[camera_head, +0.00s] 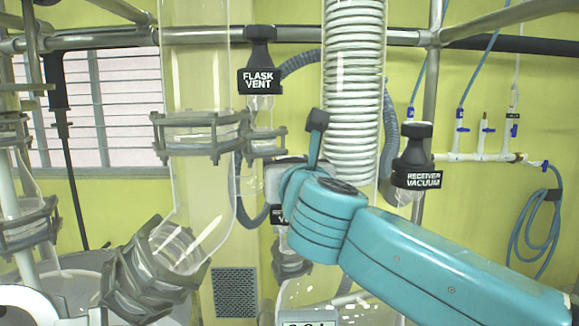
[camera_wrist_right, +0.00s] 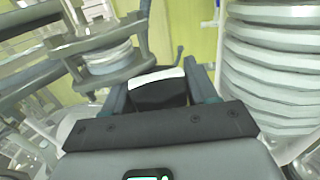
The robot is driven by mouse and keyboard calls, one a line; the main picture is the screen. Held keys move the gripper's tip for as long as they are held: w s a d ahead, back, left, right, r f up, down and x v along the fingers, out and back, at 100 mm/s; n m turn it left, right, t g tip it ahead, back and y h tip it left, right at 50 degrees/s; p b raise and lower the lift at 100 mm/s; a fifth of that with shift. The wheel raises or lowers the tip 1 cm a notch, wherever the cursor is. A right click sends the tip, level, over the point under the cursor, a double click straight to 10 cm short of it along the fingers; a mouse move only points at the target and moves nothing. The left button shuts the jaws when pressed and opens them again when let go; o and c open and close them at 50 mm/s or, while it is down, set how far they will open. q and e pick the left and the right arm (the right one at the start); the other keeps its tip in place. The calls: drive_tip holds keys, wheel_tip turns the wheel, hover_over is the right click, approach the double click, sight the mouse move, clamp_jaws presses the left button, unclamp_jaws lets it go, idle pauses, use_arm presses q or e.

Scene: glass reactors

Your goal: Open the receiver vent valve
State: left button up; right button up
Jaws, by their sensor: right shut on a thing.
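The receiver vent valve (camera_head: 277,215) is a black knob with a white-lettered label, mostly hidden behind my right gripper in the head view; only the start of its lettering shows. My right gripper (camera_head: 296,160) reaches in from the right at the valve. In the right wrist view, a black block with a white band, the valve knob (camera_wrist_right: 160,95), sits between the two fingers of my right gripper (camera_wrist_right: 160,84), which is shut on it. How far the valve is turned cannot be told. My left gripper is not in view.
The black flask vent knob (camera_head: 260,80) is above left, and the receiver vacuum knob (camera_head: 416,170) stands right of my gripper. A glass coil condenser (camera_head: 353,80) rises close behind. A clamped glass tube (camera_head: 200,60) stands left. Metal rails (camera_head: 400,37) cross above.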

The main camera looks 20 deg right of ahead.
drive_tip(key=shift+a+n+y+p, duration=0.1)
drive_tip(key=shift+n+y+p, duration=0.85)
drive_tip(key=shift+y, duration=0.75)
drive_tip(key=shift+a+f+n+y, duration=0.1)
drive_tip(key=shift+n+y, duration=0.2)
drive_tip(key=shift+n, duration=0.05)
drive_tip(key=o, duration=0.7)
drive_tip(key=shift+w, duration=0.15)
drive_tip(key=s, duration=0.5)
drive_tip(key=s+d+b, duration=0.1)
drive_tip(key=s, duration=0.4)
drive_tip(key=s+d+b, duration=0.1)
drive_tip(key=s, duration=0.5)
drive_tip(key=shift+s, duration=0.1)
